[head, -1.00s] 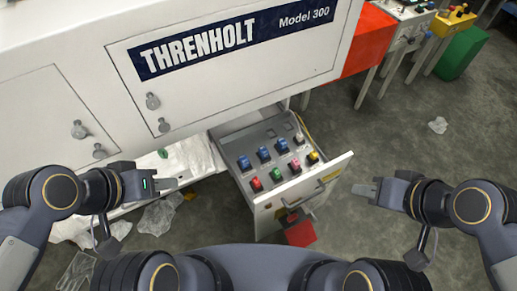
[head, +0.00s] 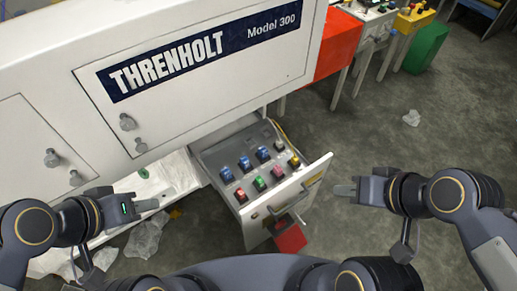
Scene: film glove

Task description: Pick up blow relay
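An open drawer (head: 214,152) under the white machine holds two rows of small coloured relays. The back row has blue relays (head: 245,163) and a pale one (head: 279,145). The front row has a red relay (head: 240,195), a green relay (head: 259,184), a pink relay (head: 277,172) and a yellow relay (head: 294,161). No label is readable, so I cannot tell which is the blow relay. My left gripper (head: 150,205) is left of the drawer and my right gripper (head: 342,190) is right of it. Both are apart from the relays, and their finger gaps are unclear.
The white machine (head: 200,110) fills the upper left, with knobs on its doors. The drawer front (head: 288,197) has a handle. A red object (head: 291,239) is below it. Clear plastic (head: 146,236) lies at lower left. Floor at right is mostly free, with a crumpled scrap (head: 411,118).

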